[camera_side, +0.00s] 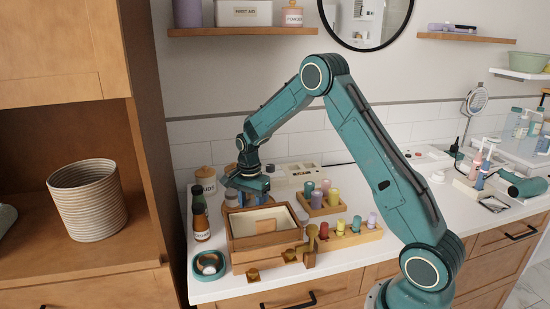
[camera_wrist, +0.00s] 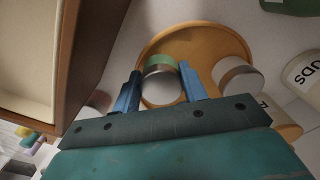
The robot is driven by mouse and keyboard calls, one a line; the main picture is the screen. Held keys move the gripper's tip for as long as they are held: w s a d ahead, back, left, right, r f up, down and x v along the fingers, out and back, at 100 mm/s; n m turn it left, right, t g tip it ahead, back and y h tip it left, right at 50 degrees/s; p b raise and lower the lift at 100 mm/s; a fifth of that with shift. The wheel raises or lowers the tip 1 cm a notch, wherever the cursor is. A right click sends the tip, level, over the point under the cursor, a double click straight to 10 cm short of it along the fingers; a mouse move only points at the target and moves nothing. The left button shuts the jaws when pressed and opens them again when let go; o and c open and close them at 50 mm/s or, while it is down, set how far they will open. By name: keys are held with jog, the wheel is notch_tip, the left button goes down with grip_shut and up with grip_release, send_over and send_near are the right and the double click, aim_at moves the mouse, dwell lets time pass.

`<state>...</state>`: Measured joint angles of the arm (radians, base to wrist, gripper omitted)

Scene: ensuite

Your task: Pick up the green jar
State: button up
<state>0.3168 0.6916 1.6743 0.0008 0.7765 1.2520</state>
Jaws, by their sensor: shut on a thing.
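In the wrist view the green jar (camera_wrist: 161,62) has a green body and a pale, silvery lid. It stands between the two blue fingers of my gripper (camera_wrist: 160,74), which are shut on its sides. The jar is over a round orange-brown tray (camera_wrist: 165,35); I cannot tell whether it still touches the tray. In the side view my gripper (camera_side: 258,200) points down behind the wooden box, and the jar is mostly hidden there by the fingers and the box.
A brown jar with a pale lid (camera_wrist: 240,78) stands on the tray, right of my fingers. A white canister (camera_wrist: 304,74) is just beyond it. An open wooden box (camera_side: 238,243) stands in front, with sauce-like bottles (camera_side: 202,228) to its left. Peg blocks (camera_side: 350,236) stand right.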

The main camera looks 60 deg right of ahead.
aim_at(251, 204)
notch_tip(251, 204, up, 20)
jog(key=shift+f, duration=0.2)
dwell(0.4)
dwell(0.5)
